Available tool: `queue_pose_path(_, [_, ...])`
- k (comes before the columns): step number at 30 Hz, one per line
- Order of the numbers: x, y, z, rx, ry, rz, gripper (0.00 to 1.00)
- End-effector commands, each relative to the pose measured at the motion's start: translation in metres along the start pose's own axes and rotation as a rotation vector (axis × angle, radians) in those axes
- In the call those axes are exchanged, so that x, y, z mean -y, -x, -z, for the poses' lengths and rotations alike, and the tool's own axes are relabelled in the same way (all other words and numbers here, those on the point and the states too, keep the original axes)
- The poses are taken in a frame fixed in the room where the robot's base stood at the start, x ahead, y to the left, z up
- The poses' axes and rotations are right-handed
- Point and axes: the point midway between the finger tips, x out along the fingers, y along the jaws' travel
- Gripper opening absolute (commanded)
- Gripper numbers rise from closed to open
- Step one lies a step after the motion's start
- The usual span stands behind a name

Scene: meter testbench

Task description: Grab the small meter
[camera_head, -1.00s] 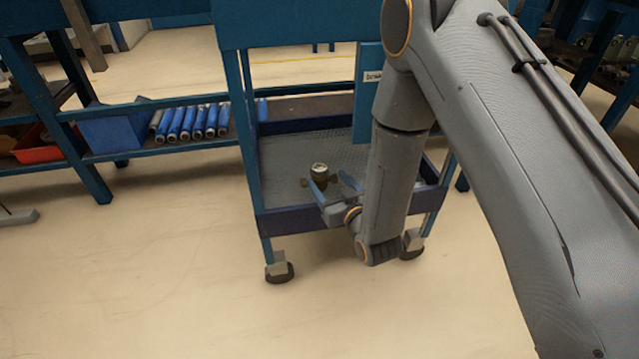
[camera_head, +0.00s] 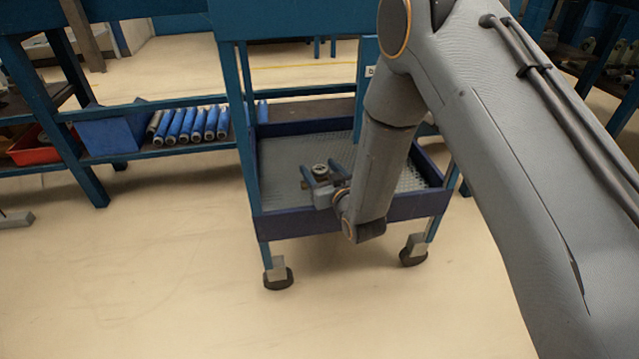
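The small meter (camera_head: 320,170) has a round pale face with a dark rim and stands on the grey textured lower shelf of a blue trolley (camera_head: 285,222). My gripper (camera_head: 321,176) reaches over the trolley's front edge, its two blue fingers pointing away from me. The fingers are apart, one on the left and one on the right of the meter. I cannot tell whether they touch it. The lower part of the meter is partly hidden by the gripper.
The trolley's low blue rim surrounds the shelf, and posts (camera_head: 245,130) rise at its corners. Several blue cylinders (camera_head: 190,124), a blue bin (camera_head: 112,130) and a red tray (camera_head: 40,150) lie on a shelf to the left. The floor in front is clear.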

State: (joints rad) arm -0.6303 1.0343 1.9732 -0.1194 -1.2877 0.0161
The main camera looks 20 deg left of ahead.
Motion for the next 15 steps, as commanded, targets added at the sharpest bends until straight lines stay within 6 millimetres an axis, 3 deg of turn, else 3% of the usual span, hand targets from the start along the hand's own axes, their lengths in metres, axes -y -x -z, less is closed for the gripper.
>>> queue_pose_path(1, [0.0001,0.0001,0.0,0.0,0.0,0.0,0.48])
queue_pose_path(9, [0.0002,-0.0002,0.001,-0.002,0.0,0.0,0.06])
queue_pose_path(15, [0.0003,-0.0001,0.0011,-0.002,0.0,0.001,0.06])
